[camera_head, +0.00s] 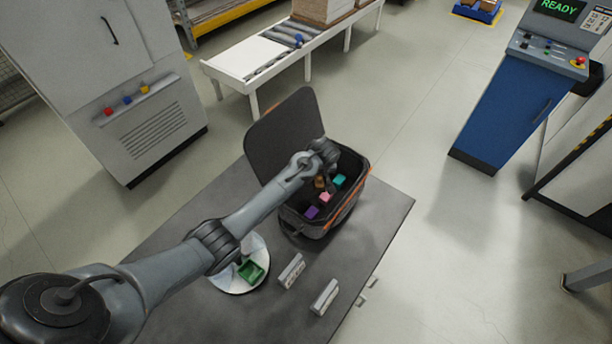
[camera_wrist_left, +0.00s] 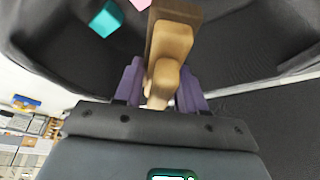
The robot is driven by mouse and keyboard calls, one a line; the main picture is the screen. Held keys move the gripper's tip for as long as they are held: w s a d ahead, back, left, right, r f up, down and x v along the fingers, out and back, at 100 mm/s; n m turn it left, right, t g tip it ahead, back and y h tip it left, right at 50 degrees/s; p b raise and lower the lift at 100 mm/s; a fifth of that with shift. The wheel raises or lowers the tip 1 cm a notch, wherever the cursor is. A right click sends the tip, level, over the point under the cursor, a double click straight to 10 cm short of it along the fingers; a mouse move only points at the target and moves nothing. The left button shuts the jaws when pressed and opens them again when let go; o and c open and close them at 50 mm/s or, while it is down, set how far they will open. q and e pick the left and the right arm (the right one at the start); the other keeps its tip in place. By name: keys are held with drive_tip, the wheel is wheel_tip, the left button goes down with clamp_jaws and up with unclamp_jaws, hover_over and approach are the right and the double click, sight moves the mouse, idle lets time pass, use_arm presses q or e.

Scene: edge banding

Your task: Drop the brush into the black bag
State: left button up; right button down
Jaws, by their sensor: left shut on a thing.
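The black bag (camera_head: 283,130) stands open on the dark table, its lid raised at the back left and orange trim along its rim. My left gripper (camera_head: 327,180) is over the bag's opening, pointing down. In the left wrist view its purple fingers (camera_wrist_left: 160,88) are shut on the tan wooden handle of the brush (camera_wrist_left: 171,42). The brush's darker wide end points away from the gripper, above the bag's dark interior. In the head view only a small brown part of the brush (camera_head: 320,183) shows. My right gripper is not in view.
Inside the bag lie a teal block (camera_head: 339,180), a pink block (camera_head: 324,197) and a purple block (camera_head: 311,212).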

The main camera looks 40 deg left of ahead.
use_arm(q)
drive_tip(key=shift+r, duration=0.1)
drive_tip(key=o, duration=1.2)
drive_tip(key=v, duration=0.9)
drive_tip(key=shift+r, duration=0.2)
drive_tip(key=shift+s+d+r, duration=0.2)
drive_tip(key=shift+s+r, duration=0.05)
drive_tip(key=shift+r, duration=0.35)
